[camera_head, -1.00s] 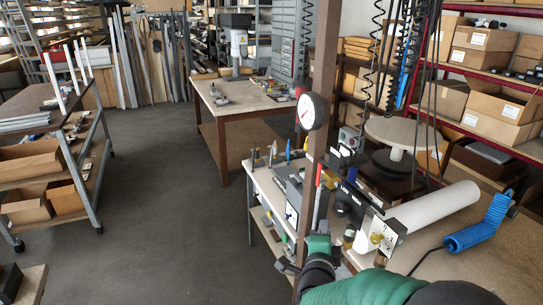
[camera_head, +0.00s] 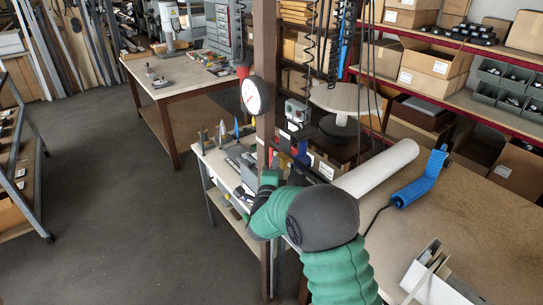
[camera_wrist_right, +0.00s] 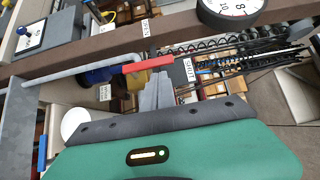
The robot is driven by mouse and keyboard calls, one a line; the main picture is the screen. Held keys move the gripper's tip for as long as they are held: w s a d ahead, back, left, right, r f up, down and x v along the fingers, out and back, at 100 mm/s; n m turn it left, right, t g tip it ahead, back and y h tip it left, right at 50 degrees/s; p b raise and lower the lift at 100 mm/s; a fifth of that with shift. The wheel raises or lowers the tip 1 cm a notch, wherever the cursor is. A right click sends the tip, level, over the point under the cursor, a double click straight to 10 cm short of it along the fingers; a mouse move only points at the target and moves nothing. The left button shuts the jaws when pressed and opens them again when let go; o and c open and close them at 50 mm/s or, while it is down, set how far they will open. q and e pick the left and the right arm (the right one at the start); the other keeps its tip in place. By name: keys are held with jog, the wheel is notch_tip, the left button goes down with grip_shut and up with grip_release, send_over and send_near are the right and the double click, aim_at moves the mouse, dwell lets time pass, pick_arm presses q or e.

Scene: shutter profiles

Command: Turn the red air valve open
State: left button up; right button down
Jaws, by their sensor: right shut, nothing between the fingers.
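The red valve handle (camera_wrist_right: 148,63) shows in the right wrist view as a short red lever on a grey pipe beside the brown post. My right gripper (camera_wrist_right: 160,78) is shut and empty, with its grey fingertips just beside the red handle. I cannot tell whether they touch it. In the head view my right gripper (camera_head: 268,178) is at the post, partly hidden by my green arm. The valve is mostly hidden in the head view. My left gripper is not in view.
A round gauge (camera_head: 255,95) is on the brown post (camera_head: 265,45) above the valve. Black coiled cables hang behind the post. The floor at left is clear.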

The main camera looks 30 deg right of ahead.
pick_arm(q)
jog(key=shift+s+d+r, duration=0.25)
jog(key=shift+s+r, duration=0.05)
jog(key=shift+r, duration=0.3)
pick_arm(e)
jog(key=shift+w+d+r, duration=0.15)
jog(key=shift+w+d, duration=0.05)
jog(key=shift+w, duration=0.3)
